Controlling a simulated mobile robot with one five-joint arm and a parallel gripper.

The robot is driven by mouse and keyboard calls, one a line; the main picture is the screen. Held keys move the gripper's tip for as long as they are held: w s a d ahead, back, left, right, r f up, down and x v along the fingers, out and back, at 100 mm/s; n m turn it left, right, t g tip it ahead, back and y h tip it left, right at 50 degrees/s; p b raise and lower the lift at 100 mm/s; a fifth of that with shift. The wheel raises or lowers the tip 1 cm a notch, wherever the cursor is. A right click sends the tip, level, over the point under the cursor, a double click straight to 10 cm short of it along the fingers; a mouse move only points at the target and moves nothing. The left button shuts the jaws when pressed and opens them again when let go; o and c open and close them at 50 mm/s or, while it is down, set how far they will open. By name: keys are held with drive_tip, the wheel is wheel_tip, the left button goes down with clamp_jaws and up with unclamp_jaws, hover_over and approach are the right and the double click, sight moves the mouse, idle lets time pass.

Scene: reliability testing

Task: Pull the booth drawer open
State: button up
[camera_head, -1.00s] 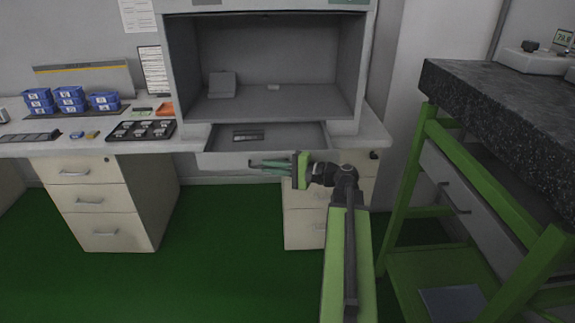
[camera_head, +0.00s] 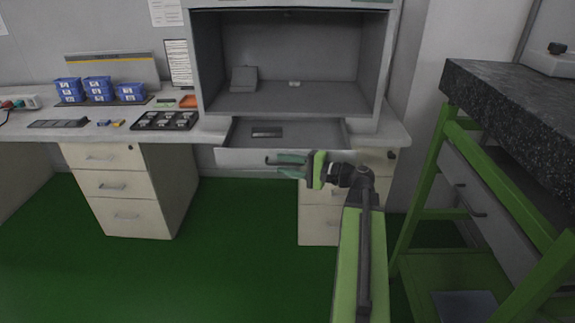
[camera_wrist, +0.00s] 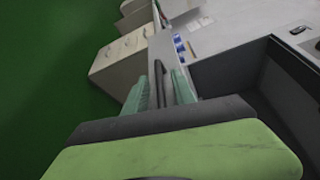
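The booth drawer (camera_head: 243,157) is pulled out below the grey booth, and its inside shows from above. A dark flat piece (camera_head: 267,132) lies in it. Its dark handle bar (camera_head: 268,160) is on the front panel. My gripper (camera_head: 279,165) is in front of this panel, reaching in from the right, with its teal fingers spread apart at the handle. In the wrist view, the dark handle (camera_wrist: 160,78) lies between the two fingers, with gaps visible. The fingers hide part of the handle in the head view.
The grey booth (camera_head: 390,70) stands on the white desk, with cream drawer units (camera_head: 118,188) below. A green-framed bench with a speckled dark top (camera_head: 510,95) stands close on the right. Blue boxes (camera_head: 97,88) stand at the left. The green floor in front is clear.

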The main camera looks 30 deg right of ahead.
drive_tip(key=p+v, duration=0.1)
drive_tip(key=v, duration=1.6)
drive_tip(key=shift+s, duration=0.2)
drive_tip(key=shift+d+f, duration=0.1)
